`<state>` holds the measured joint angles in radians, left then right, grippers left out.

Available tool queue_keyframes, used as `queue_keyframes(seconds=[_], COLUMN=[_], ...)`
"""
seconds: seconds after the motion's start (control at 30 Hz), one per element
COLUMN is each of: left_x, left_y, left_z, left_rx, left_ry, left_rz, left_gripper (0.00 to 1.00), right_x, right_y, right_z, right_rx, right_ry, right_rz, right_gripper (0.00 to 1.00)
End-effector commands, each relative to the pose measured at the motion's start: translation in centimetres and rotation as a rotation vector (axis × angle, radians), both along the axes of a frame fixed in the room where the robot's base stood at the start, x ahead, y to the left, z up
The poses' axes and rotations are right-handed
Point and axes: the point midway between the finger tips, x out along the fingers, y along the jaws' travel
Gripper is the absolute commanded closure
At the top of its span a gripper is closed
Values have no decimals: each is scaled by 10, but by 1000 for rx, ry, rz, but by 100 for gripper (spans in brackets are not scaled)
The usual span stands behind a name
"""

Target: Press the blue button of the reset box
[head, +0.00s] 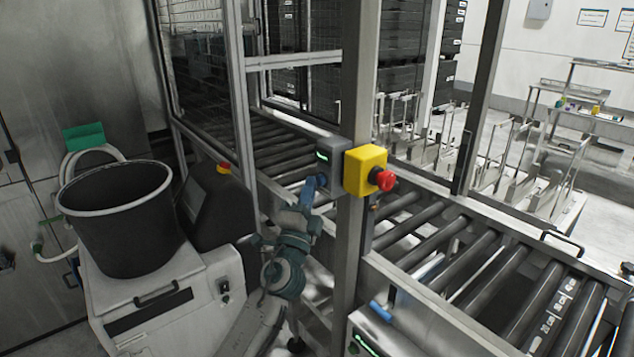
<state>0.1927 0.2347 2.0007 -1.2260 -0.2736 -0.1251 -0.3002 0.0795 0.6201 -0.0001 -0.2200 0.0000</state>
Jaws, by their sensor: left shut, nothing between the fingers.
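The grey reset box (327,168) is fixed to the upright metal post, with a small green-lit display on its face. A blue patch at its lower front, by my fingertips, may be the blue button; the gripper partly covers this spot, so I cannot tell whether they touch. My left gripper (311,190) is shut and empty, reaching up from below to the box's lower left. My right gripper is not in view.
A yellow box (364,170) with a red emergency stop knob (383,180) sits right beside the reset box. The post (349,250) and roller conveyor (440,240) stand close by. A black bucket (125,225) on a white machine is at left.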

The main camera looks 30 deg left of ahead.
Motion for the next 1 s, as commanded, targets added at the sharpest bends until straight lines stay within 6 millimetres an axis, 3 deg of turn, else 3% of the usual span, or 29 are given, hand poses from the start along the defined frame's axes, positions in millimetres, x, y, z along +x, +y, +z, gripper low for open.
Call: queue_keyframes(seconds=[0.67, 1.0], left_x=[3, -11], left_y=[-1, 5], left_z=[0, -1], left_rx=[0, 1], left_ry=[0, 0], left_rz=[0, 1], left_gripper=[100, 100], right_x=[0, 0], right_y=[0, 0], right_z=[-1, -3], right_rx=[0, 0], right_ry=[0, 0], right_rz=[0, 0], right_gripper=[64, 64])
